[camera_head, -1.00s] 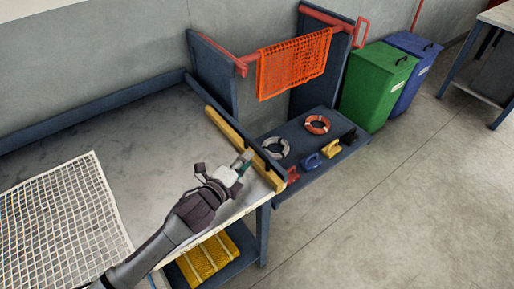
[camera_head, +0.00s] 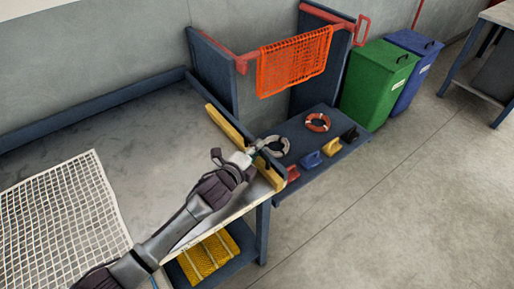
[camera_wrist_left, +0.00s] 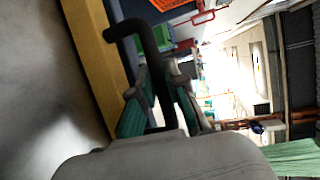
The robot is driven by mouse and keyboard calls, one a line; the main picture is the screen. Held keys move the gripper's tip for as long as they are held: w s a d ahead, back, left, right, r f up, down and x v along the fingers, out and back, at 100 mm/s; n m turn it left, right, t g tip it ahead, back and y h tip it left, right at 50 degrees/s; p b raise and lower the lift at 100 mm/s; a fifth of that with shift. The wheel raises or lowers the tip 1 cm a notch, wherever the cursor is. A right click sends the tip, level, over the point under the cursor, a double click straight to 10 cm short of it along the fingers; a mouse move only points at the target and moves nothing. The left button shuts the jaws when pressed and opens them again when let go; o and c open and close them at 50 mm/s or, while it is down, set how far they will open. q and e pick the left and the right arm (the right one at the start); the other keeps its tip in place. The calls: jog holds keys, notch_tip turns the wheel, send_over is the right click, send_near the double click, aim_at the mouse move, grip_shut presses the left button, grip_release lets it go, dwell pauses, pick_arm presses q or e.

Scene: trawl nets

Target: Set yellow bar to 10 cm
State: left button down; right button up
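The yellow bar (camera_head: 228,126) lies along the right edge of the grey worktable in the head view. Its middle is partly hidden behind my left gripper (camera_head: 258,148). In the left wrist view, the bar (camera_wrist_left: 92,50) runs down the left side, with a black bent handle (camera_wrist_left: 150,42) standing out from it. My left gripper (camera_wrist_left: 158,88) has its green-padded fingers on both sides of this handle, closed in close against it. Whether both pads touch it is hard to see. My right gripper is not in view.
A white net (camera_head: 62,222) lies on the worktable's left part. Beyond the bar, a dark shelf (camera_head: 300,140) carries rings and small coloured blocks. An orange net (camera_head: 293,62) hangs on a red rail. Green (camera_head: 375,85) and blue (camera_head: 412,62) bins stand at the right.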

pick_arm(q)
jog(key=s+a+p, duration=0.1)
jog(key=a, duration=0.1)
jog(key=s+a+p, duration=0.1)
jog(key=s+a, duration=0.1)
jog(key=a, duration=0.1)
jog(key=s+a+p, duration=0.1)
jog(key=s+a, duration=0.1)
jog(key=shift+s+a, duration=0.25)
jog(key=shift+a, duration=0.1)
jog(key=shift+d, duration=0.1)
jog(key=c, duration=1.4)
grip_release()
jog(key=shift+c, duration=0.2)
jog(key=v, duration=1.2)
jog(key=shift+w, duration=0.1)
